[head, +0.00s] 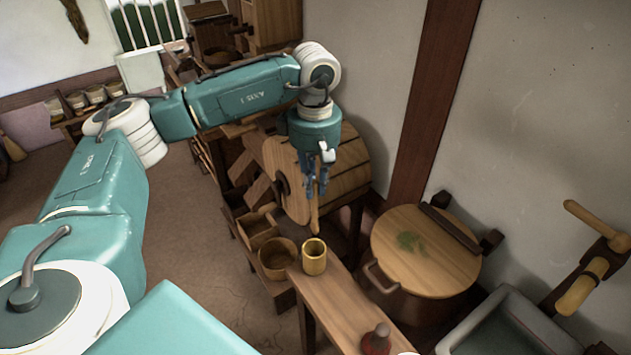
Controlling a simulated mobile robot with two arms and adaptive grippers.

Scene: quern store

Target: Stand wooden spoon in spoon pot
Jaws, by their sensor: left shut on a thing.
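My left gripper (317,182) points down in the head view and is shut on the wooden spoon (314,218). The spoon hangs upright below the fingers, and its upper part is hidden by them. The spoon pot (314,262), a small yellow, brass-like cylinder, stands upright at the far end of a narrow wooden bench. The spoon's lower end appears just above the pot's rim in the picture; I cannot tell whether it is directly over the opening. My right gripper is not in view.
The narrow bench (345,305) bears a dark red bottle (376,338) nearer me. A large lidded tub (425,250) stands to the right, beside a grey basin (510,325). A round wooden bowl (278,262) sits left of the pot. Open floor (190,240) lies farther left.

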